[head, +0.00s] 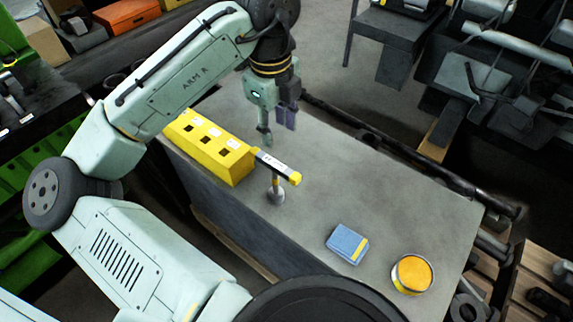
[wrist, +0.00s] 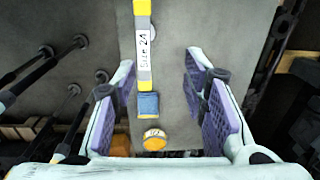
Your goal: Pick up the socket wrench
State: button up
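The socket wrench (head: 275,163) has a grey bar with a white label and yellow ends, and a post below it with a round foot on the grey bench. It stands beside the near end of a yellow block. In the wrist view the bar (wrist: 144,50) reads "Size 24" and runs up the picture, left of centre between the fingers. My gripper (head: 278,124) is above the bench, behind the wrench and apart from it. In the wrist view my gripper (wrist: 160,72) is open, its purple-padded fingers wide apart with nothing held.
The yellow block (head: 210,147) has square holes and labels along its top. A blue box (head: 347,244) and a round tin with an orange top (head: 412,274) sit at the bench's near right. The bench top (head: 370,180) between is clear. Dark machinery stands beyond the right edge.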

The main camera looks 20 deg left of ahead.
aim_at(274, 163)
jog(key=shift+g, duration=0.4)
jog(key=f, duration=0.2)
jog(key=s+f, duration=0.1)
jog(key=f, duration=0.2)
jog(key=shift+s+a+f, duration=0.2)
jog(key=shift+a+f, duration=0.05)
jog(key=shift+f, duration=0.15)
jog(key=f, duration=0.2)
jog(key=f+p, duration=0.1)
jog(key=f, duration=0.2)
jog(key=shift+s+d+f, duration=0.2)
jog(key=shift+f, duration=0.15)
grip_shut()
